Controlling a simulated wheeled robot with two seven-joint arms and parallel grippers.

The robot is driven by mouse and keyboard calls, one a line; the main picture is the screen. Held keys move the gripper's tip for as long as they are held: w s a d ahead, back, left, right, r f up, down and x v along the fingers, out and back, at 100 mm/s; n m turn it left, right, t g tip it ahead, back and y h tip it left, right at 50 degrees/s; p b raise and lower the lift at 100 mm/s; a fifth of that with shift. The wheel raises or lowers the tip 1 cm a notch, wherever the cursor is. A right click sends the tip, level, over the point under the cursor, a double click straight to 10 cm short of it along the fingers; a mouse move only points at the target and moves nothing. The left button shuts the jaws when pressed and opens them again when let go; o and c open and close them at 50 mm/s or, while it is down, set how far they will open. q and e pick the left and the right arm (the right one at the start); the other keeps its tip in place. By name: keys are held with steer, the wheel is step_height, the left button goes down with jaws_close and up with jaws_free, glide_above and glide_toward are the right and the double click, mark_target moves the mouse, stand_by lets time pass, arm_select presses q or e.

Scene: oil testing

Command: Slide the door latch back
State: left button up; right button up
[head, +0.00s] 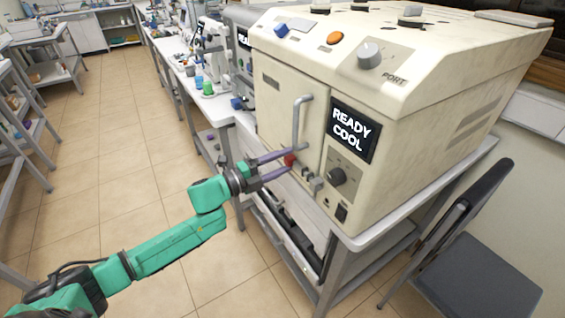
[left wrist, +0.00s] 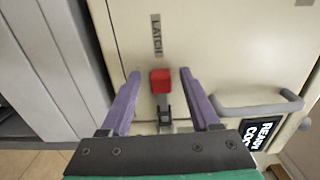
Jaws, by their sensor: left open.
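The door latch has a red knob (left wrist: 160,81) on a metal slide, under a label reading LATCH on the cream door (left wrist: 210,40). In the head view the red knob (head: 290,160) shows low on the front of the oven-like machine (head: 450,110). My left gripper (left wrist: 158,75) is open, with one purple finger on each side of the knob; I cannot tell if either touches it. In the head view my left gripper (head: 290,156) reaches the door from the left. My right gripper is not in view.
A grey door handle (head: 301,120) stands out above the latch, close to the fingers. A chair (head: 470,270) stands at the right. The tiled floor at left is open.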

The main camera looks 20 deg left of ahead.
arm_select(q)
steer(key=shift+s, duration=0.1)
steer(key=shift+s+a, duration=0.2)
steer(key=b+v, duration=0.1)
steer(key=v, duration=1.2)
steer(key=shift+s+a, duration=0.25)
steer(key=shift+s, duration=0.05)
